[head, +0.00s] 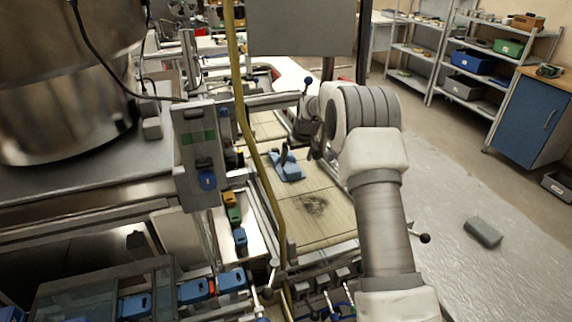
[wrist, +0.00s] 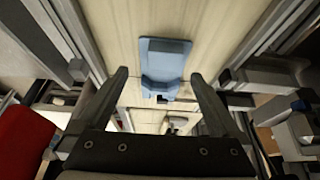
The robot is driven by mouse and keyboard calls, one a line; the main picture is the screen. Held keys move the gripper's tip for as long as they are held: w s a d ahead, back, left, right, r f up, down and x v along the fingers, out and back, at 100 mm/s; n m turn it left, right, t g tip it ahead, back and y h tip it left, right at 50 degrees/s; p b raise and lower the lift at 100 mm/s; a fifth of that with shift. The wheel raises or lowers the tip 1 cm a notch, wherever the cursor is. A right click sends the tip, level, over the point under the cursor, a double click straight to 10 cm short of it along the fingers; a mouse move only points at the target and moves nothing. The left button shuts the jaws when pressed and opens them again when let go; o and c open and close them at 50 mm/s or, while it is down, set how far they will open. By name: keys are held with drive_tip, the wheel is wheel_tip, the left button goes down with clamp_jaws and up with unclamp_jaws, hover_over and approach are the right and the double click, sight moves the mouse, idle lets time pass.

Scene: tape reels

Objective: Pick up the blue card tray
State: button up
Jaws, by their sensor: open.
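The blue card tray (head: 290,172) lies on the pale wooden board, left of my arm in the head view. In the wrist view the blue card tray (wrist: 165,55) is a flat light-blue plate with a raised, notched part at its near end. My gripper (wrist: 160,75) is open, with one dark finger on each side of the tray's line and nothing between them that I can see gripped. The tray shows beyond and between the fingertips. How far the fingertips stand above it is hard to tell. In the head view my wrist partly hides the gripper.
The pale board (head: 325,225) has a dark scorched patch and metal rails along its sides. Small coloured blocks (head: 234,214) sit in a channel at left. A grey block (head: 483,232) lies on the bare grey surface at right.

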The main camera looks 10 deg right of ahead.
sight(292, 168)
drive_tip(key=shift+a+p+x, duration=0.2)
drive_tip(key=shift+p+x, duration=0.1)
drive_tip(key=shift+x, duration=1.1)
drive_tip(key=shift+a+p+x, duration=0.15)
drive_tip(key=shift+p+x, duration=0.1)
drive_tip(key=shift+x, duration=1.2)
drive_tip(key=shift+w+r, duration=0.1)
clamp_jaws()
